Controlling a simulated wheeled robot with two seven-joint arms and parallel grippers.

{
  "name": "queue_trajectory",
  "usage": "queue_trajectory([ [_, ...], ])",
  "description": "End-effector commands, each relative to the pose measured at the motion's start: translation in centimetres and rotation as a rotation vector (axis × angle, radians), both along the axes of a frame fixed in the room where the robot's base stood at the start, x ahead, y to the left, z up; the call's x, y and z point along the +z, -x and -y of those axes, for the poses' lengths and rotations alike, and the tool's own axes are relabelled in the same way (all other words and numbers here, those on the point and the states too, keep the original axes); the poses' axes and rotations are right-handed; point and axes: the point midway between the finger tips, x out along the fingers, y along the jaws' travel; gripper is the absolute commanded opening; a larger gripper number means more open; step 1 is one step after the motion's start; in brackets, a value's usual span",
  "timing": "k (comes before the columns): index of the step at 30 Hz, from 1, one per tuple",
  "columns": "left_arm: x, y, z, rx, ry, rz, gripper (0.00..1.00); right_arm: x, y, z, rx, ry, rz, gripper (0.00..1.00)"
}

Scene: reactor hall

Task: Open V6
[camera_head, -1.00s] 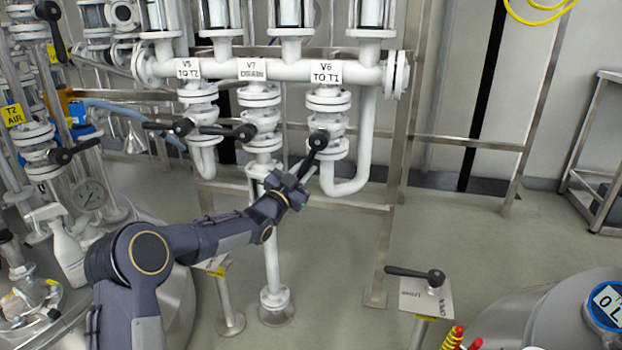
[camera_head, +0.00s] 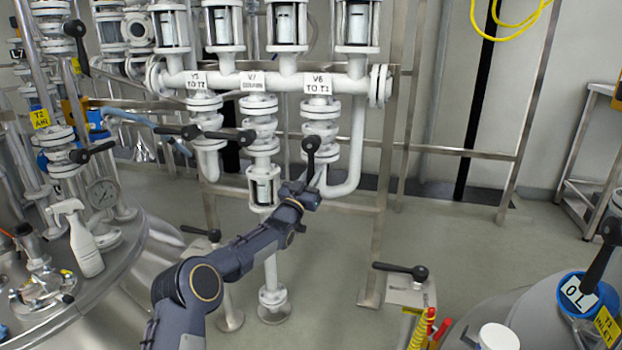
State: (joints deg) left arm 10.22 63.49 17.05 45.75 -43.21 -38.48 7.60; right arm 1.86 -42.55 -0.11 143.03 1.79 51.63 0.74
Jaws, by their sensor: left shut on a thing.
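Valve V6 (camera_head: 321,128) is the white flanged valve under the label "V6 TO T1" (camera_head: 318,84). Its black lever handle (camera_head: 311,158) hangs nearly straight down from its pivot. My left gripper (camera_head: 309,186) is shut on the lower end of this V6 handle; the fingers hide the handle's tip. My left arm reaches up to it from the bottom of the view. My right gripper is not in view.
The V5 handle (camera_head: 178,131) and V7 handle (camera_head: 232,137) lie roughly level to the left of V6. A steel frame post (camera_head: 384,220) stands to the right. A lever on a stand (camera_head: 402,270) is at lower right. Open floor (camera_head: 470,230) lies right of the frame.

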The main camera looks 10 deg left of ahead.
Motion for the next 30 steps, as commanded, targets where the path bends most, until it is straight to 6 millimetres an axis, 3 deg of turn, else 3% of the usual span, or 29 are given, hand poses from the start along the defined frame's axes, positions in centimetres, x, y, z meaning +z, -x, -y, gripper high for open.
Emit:
queue_trajectory([
  [6,-0.4,0.0,0.5,-0.009,0.001,-0.008,0.00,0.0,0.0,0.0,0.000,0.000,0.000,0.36],
  [7,-0.4,0.0,0.5,-0.009,0.001,-0.007,0.22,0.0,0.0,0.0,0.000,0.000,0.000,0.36],
  [12,-0.3,0.0,0.4,-0.006,0.001,-0.005,0.42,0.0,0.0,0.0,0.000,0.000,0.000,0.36],
  [23,-0.2,0.4,0.0,-0.002,0.000,-0.002,0.42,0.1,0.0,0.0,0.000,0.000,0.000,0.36],
  [30,-1.3,3.0,-0.6,-0.003,0.000,-0.005,0.42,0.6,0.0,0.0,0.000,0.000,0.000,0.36],
])
